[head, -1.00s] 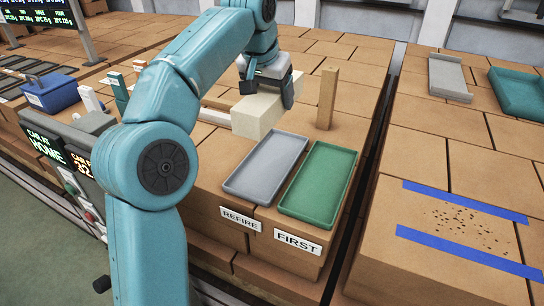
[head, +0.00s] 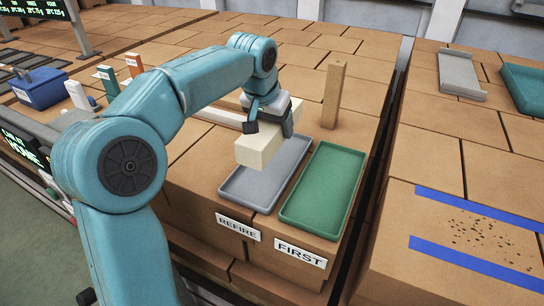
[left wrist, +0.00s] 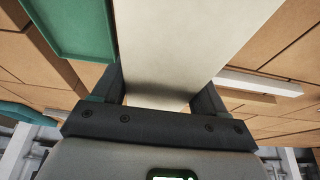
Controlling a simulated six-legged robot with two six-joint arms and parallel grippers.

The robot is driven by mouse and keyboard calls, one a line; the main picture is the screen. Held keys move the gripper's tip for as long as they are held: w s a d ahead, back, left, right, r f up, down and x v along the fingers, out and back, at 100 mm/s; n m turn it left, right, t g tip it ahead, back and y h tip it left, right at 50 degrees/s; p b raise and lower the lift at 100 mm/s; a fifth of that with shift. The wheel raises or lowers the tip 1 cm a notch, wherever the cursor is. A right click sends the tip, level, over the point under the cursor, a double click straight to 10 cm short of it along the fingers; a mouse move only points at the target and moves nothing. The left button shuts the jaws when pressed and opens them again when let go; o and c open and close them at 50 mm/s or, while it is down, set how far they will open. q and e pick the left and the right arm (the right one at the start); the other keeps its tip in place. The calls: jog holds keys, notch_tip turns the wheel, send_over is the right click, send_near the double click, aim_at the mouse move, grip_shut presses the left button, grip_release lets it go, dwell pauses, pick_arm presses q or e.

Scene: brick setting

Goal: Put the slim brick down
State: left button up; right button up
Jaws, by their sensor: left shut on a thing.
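The slim brick (head: 259,148) is a long cream block. My left gripper (head: 277,118) is shut across it and comes in from above. The brick's near end is over the far left part of the grey tray (head: 243,191), labelled REFIRE; I cannot tell whether it touches the tray. In the left wrist view the brick (left wrist: 170,40) fills the middle between the dark fingers. The green tray (head: 320,190), labelled FIRST, is empty to the right of the grey one, and it also shows in the left wrist view (left wrist: 75,30). My right gripper is out of view.
An upright tan post (head: 333,95) stands behind the trays. A pale long bar (head: 215,117) lies behind my left forearm. A blue bin (head: 40,88) is at the far left. Blue tape strips (head: 470,203) mark a speckled patch at right, across a dark gap.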

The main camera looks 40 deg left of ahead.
aim_at(263, 129)
pick_arm(q)
jog(key=f, duration=0.2)
jog(key=s+f, duration=0.1)
jog(key=f, duration=0.1)
jog(key=shift+a, duration=0.15)
jog(key=shift+a+f, duration=0.1)
jog(key=shift+f, duration=0.3)
jog(key=f, duration=0.2)
jog(key=shift+w+d+f, duration=0.25)
jog(key=shift+w+f, duration=0.05)
jog(key=shift+w, duration=0.1)
jog(key=shift+f, duration=0.35)
jog(key=shift+s+a+f, duration=0.1)
jog(key=shift+s+a, duration=0.1)
jog(key=shift+s, duration=0.05)
jog(key=shift+w+d+f, duration=0.1)
jog(key=shift+w, duration=0.05)
jog(key=o, duration=1.2)
jog(key=shift+d+f, duration=0.1)
jog(key=shift+f, duration=0.05)
jog(key=o, duration=0.4)
jog(key=shift+c, duration=0.2)
jog(key=shift+s, duration=0.2)
jog(key=shift+w+r, duration=0.2)
jog(key=shift+r, duration=0.1)
jog(key=v, duration=1.1)
jog(key=shift+s+r, duration=0.35)
jog(key=shift+s, duration=0.05)
jog(key=shift+w, duration=0.1)
